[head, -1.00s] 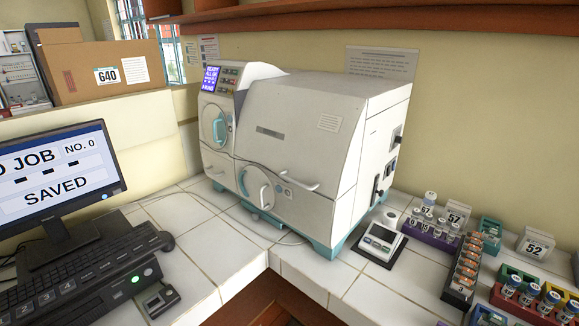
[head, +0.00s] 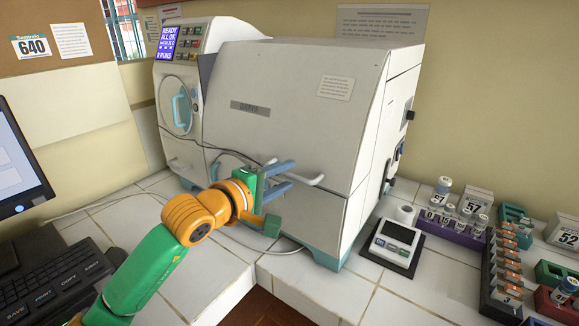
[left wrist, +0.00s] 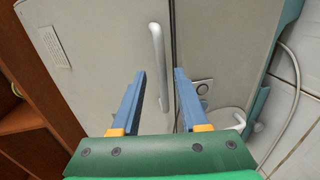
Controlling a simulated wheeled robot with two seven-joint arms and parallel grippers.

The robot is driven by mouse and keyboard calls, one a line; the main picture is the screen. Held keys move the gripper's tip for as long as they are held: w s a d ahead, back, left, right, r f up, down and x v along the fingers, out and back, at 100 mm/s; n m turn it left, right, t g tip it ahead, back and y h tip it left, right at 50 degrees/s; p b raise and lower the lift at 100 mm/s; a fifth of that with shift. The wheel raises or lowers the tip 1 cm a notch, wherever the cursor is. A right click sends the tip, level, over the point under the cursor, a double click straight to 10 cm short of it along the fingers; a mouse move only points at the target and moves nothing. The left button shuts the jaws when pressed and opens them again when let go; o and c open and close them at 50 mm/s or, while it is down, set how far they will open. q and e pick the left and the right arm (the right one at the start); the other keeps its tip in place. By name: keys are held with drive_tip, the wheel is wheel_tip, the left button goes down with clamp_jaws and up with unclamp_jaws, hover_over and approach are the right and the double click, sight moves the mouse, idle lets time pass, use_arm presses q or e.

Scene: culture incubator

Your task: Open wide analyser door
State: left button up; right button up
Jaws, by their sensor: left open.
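The white analyser (head: 300,110) stands on the tiled bench in the head view. Its wide front door (head: 285,115) looks shut, and a white bar handle (head: 318,180) sits low on it. My left gripper (head: 291,174) is open in front of this handle, fingers pointing right toward it. In the left wrist view, the handle (left wrist: 157,50) runs lengthwise, lined up with the gap between the two blue fingers (left wrist: 160,72). I cannot tell whether the fingers touch it. The gripper hides part of the analyser's lower left front. My right gripper is not in view.
A small round door with a teal handle (head: 180,108) is at the analyser's left, below a blue display (head: 168,43). A small device (head: 394,240) and racks of vials (head: 458,218) stand right. A monitor (head: 20,165) and keyboard (head: 55,280) are left.

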sight(286, 175)
use_arm(q)
drive_tip(key=x, duration=0.2)
drive_tip(key=shift+w, duration=0.25)
drive_tip(key=shift+w+f, duration=0.3)
drive_tip(key=shift+s+a, duration=0.1)
drive_tip(key=shift+s+r, duration=0.1)
drive_tip(key=shift+s, duration=0.05)
clamp_jaws()
drive_tip(key=shift+r, duration=0.1)
idle(0.6)
